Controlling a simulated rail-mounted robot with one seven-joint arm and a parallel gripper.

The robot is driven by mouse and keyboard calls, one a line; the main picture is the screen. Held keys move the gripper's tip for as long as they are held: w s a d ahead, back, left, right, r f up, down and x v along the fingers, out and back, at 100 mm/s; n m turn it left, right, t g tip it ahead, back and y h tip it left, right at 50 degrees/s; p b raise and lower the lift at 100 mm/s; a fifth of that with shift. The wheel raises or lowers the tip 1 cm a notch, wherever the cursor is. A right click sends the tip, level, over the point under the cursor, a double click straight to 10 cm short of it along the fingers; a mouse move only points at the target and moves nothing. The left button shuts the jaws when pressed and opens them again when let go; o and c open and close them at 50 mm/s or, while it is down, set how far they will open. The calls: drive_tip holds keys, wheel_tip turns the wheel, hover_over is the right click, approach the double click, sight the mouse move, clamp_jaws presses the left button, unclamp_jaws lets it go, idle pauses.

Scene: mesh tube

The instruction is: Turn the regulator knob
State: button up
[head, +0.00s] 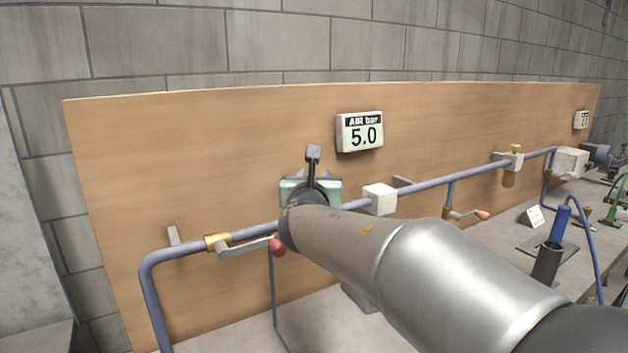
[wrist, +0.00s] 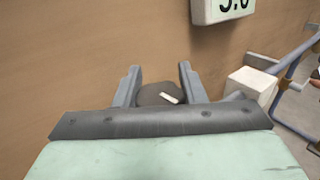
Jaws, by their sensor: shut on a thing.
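The regulator knob (wrist: 150,93) is dark and round, with a short white mark slanting on its right part. It sits between the two grey fingers of my gripper (wrist: 157,75), which are shut on it from left and right in the wrist view. In the head view my gripper (head: 312,187) is at the pipe on the wooden panel, and my arm and gripper hide the knob. A display (head: 360,132) above and to the right reads "AIR bar 5.0". Its lower part shows in the wrist view (wrist: 222,10).
A blue pipe (head: 450,185) runs along the wooden panel (head: 170,150). A white block (head: 380,199) sits on it just right of my gripper. A red-ended lever (head: 277,247) is close at lower left. More valves and a grey cup (head: 546,264) are at right.

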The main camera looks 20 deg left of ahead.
drive_tip(key=o, duration=1)
drive_tip(key=b+v, duration=0.2)
drive_tip(key=v, duration=1.5)
drive_tip(key=shift+s, duration=0.2)
drive_tip(key=shift+d+r, duration=0.1)
